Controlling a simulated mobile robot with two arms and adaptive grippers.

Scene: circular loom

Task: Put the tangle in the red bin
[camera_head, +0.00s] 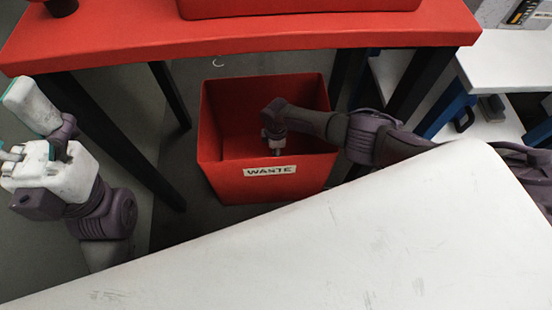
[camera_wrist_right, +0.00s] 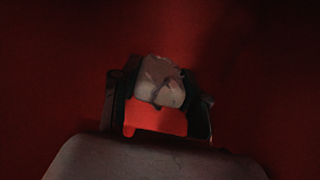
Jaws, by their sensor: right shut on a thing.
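The red bin (camera_head: 222,172), labelled WASTE, stands on the floor under the red table. My right arm reaches over its right rim, and its wrist points down into the bin. The right gripper (camera_wrist_right: 157,112) shows in the wrist view with dark fingers on both sides of a pale beige lump (camera_wrist_right: 160,82), probably the tangle, and is shut on it. A bright red-orange patch shows just below the lump; I cannot tell what it is. The bin's front wall hides the fingertips in the head view. My left arm is at the far left; its fingers are not clear.
The red table (camera_head: 300,36) with dark legs spans the top. A white surface (camera_head: 380,240) fills the lower right in front of the bin. White shelves (camera_head: 510,70) with blue supports stand at right. Grey floor is open left of the bin.

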